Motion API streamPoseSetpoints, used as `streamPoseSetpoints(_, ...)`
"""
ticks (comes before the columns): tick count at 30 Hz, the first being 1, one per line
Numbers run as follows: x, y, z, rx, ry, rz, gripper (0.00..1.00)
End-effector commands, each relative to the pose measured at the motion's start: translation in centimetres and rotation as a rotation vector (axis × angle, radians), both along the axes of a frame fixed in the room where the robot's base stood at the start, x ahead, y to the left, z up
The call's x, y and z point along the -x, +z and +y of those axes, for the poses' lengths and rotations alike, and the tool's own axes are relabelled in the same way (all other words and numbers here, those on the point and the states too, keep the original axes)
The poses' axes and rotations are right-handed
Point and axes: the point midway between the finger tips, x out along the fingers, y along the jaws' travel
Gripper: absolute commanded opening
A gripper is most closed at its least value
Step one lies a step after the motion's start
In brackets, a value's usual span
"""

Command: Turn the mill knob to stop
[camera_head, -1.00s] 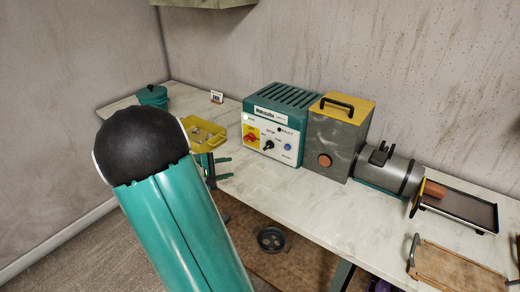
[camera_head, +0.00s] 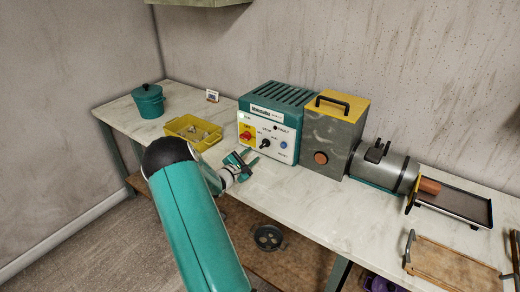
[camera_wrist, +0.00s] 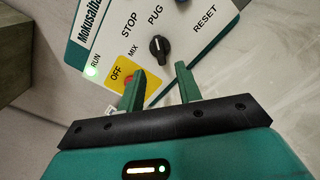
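The black mill knob (camera_head: 265,143) is on the white front panel of the teal control box (camera_head: 285,95). In the wrist view the knob (camera_wrist: 159,47) lies beyond my fingertips, near the labels STOP, PUG and MIX. A thin pale mark shows on it, but I cannot tell surely which label it points to. A green RUN light (camera_wrist: 92,71) glows. My gripper (camera_head: 240,162) is in front of the panel, low. In the wrist view its fingers (camera_wrist: 160,85) are apart with nothing between them; the left finger partly covers the red OFF button (camera_wrist: 128,80) on its yellow plate.
A blue RESET button (camera_head: 284,145) is right of the knob. A yellow tray (camera_head: 178,128) with small items and a teal pot (camera_head: 148,101) stand left. A grey box with yellow lid (camera_head: 333,135) and a metal cylinder (camera_head: 388,172) stand right. The bench front is mostly clear.

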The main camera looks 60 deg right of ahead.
Motion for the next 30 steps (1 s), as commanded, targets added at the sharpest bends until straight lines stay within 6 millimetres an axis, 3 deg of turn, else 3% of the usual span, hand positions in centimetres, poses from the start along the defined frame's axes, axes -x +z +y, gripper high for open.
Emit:
streamPoseSetpoints(3,0.6,0.0,-2.5,0.0,-0.004,0.0,0.35)
streamPoseSetpoints(9,1.0,0.0,-5.5,0.0,-0.003,0.0,0.35)
streamPoseSetpoints(14,1.1,0.0,-6.6,0.0,-0.001,-0.001,0.35)
streamPoseSetpoints(22,1.1,0.0,-6.7,-0.001,-0.001,0.0,0.35)
streamPoseSetpoints(27,1.1,0.0,-6.7,-0.001,-0.001,0.0,0.01)
streamPoseSetpoints(30,1.1,0.0,-6.7,-0.001,-0.001,0.0,0.0)
